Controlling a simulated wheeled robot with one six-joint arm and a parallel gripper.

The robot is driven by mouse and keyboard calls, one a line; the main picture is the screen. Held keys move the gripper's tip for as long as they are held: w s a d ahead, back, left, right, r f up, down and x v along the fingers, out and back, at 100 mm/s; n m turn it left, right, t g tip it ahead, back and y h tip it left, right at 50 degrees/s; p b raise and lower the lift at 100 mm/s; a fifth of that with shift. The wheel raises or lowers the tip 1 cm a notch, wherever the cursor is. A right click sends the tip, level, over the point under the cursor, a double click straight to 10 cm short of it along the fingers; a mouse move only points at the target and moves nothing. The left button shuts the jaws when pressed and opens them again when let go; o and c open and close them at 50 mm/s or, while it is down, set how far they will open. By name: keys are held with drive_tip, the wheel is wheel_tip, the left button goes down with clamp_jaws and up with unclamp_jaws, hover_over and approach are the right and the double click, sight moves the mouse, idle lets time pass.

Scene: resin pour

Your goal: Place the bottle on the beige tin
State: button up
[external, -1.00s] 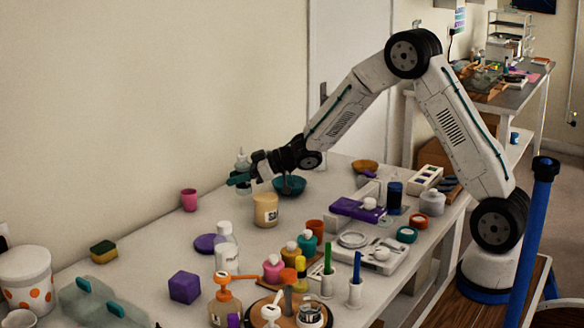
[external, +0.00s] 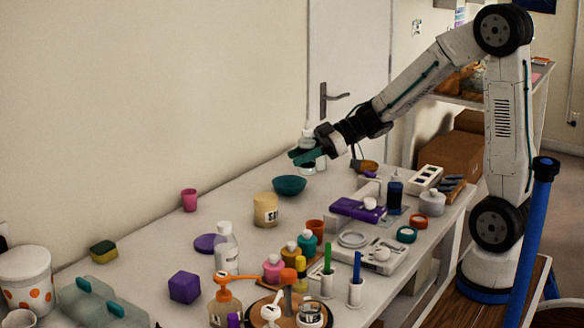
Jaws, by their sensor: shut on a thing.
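My gripper (external: 304,157) is shut on a small pale bottle (external: 307,134), held upright. The teal fingers cover its middle; its pale top shows above them and its clear lower part below. The gripper and bottle appear above the table, up and to the right of the beige tin (external: 266,212).
A teal bowl (external: 289,186) stands between the tin and the held bottle in the picture. A white-capped bottle (external: 226,243), purple disc (external: 206,243) and orange cup (external: 315,227) stand nearer. A pink cup (external: 189,200) is left of the tin, with bare table between.

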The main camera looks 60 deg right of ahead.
drive_tip(key=shift+n+g+y, duration=0.5)
drive_tip(key=shift+n+g, duration=0.3)
drive_tip(key=shift+n, duration=0.1)
drive_tip(key=s, duration=0.1)
drive_tip(key=s+a+f, duration=0.1)
drive_tip(key=s, duration=0.1)
drive_tip(key=s+a+f, duration=0.1)
drive_tip(key=s, duration=0.1)
drive_tip(key=shift+s+a+f, duration=0.15)
drive_tip(key=shift+s+a, duration=0.1)
hover_over(260, 198)
drive_tip(key=shift+f, duration=2.4)
drive_tip(key=shift+f, duration=0.15)
drive_tip(key=o, duration=1.1)
